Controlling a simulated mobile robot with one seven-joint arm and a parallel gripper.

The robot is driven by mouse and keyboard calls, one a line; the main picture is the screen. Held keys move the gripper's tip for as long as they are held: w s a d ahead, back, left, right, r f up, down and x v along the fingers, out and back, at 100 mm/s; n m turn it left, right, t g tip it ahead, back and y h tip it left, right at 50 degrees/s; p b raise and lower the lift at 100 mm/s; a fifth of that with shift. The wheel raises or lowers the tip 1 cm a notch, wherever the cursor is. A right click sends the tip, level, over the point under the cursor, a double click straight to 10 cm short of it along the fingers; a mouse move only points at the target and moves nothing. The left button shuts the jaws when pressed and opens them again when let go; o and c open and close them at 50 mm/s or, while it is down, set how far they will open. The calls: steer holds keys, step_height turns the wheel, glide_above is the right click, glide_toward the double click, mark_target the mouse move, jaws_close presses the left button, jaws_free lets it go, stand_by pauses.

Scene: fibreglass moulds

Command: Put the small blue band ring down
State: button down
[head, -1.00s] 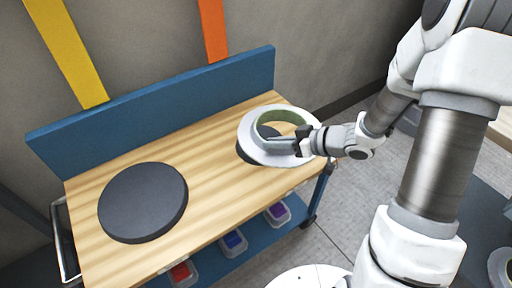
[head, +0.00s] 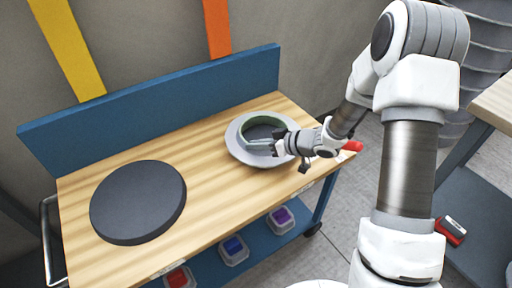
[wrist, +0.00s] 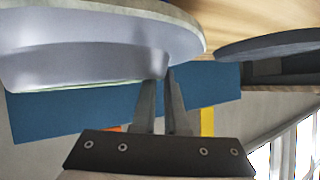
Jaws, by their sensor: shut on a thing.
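A pale grey-white flanged ring (head: 236,151) with a green inner wall (head: 250,125) is at the right end of the wooden cart top. No blue band shows on it. My gripper (head: 262,144) is shut on the near side of the ring's wall. In the wrist view the ring (wrist: 80,45) fills the upper left, with its wall at my gripper's fingertips (wrist: 160,88). The ring looks level and low over the cart top. Whether it touches what is beneath is hidden.
A dark round disc (head: 138,202) lies at the left of the cart top (head: 215,195). A blue backboard (head: 150,97) runs along the rear edge. A red object (head: 352,146) is near the right corner. Small bins (head: 234,250) stand on the shelf below.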

steer(key=shift+r, duration=0.1)
steer(key=c, duration=0.9)
jaws_free()
steer(key=shift+c, duration=0.2)
